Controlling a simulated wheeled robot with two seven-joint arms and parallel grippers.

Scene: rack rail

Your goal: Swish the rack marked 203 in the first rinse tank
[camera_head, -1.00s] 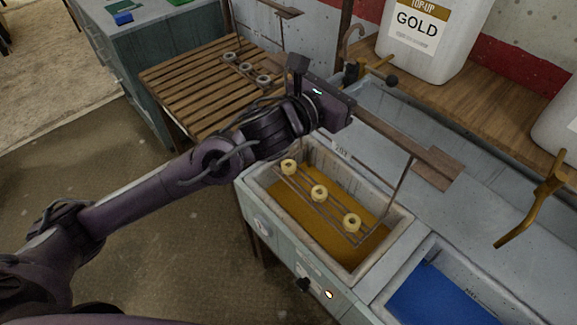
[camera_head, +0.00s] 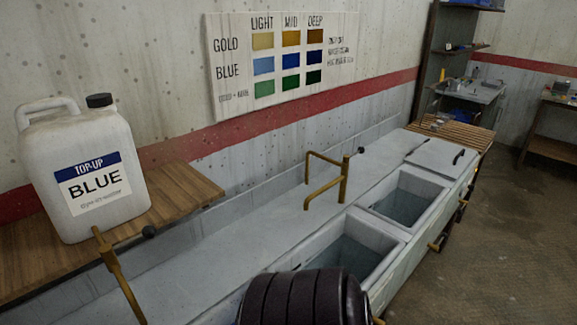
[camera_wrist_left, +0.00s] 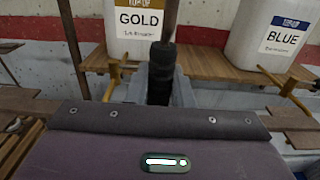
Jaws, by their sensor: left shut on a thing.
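Two open tanks with clear greyish liquid stand in the bench in the head view: a nearer one (camera_head: 345,262) and a farther one (camera_head: 404,203). No marking on them can be read. My left gripper (camera_wrist_left: 160,98) shows in the left wrist view, its purple body filling the lower part. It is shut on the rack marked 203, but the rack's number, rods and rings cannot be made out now. Whether the rack is in or above liquid is hidden. My right gripper is in neither view.
A brass tap (camera_head: 330,183) rises behind the tanks. A white BLUE jug (camera_head: 85,170) stands on the wooden shelf (camera_head: 185,197). A lidded section (camera_head: 440,156) lies beyond the tanks. The left wrist view shows the GOLD jug (camera_wrist_left: 140,30) ahead.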

